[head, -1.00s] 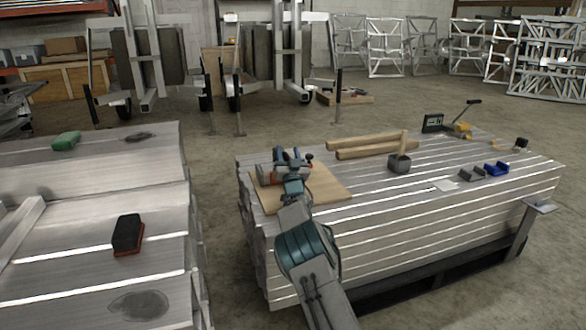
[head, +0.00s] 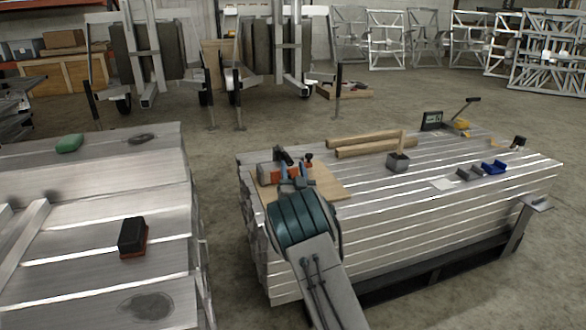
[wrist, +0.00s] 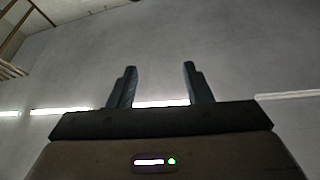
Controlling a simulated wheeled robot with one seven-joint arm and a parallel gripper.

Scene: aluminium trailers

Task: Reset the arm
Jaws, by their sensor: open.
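My gripper (wrist: 159,68) is open in the wrist view, with its two dark fingers apart and nothing between them. Beyond the fingers is a plain grey surface with bright strips. In the head view my arm reaches up from the bottom over the near left corner of the right-hand stack of aluminium planks (head: 430,205). Its teal joint covers part of the wooden board (head: 330,186) there. I cannot clearly make out the fingers in the head view.
Beside my arm is a red and grey tool (head: 265,174). The stack also bears wooden bars (head: 375,146), a grey cup (head: 397,161) and blue parts (head: 494,167). A black brush (head: 132,237) and green item (head: 69,144) lie on the left stack. A floor gap separates the stacks.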

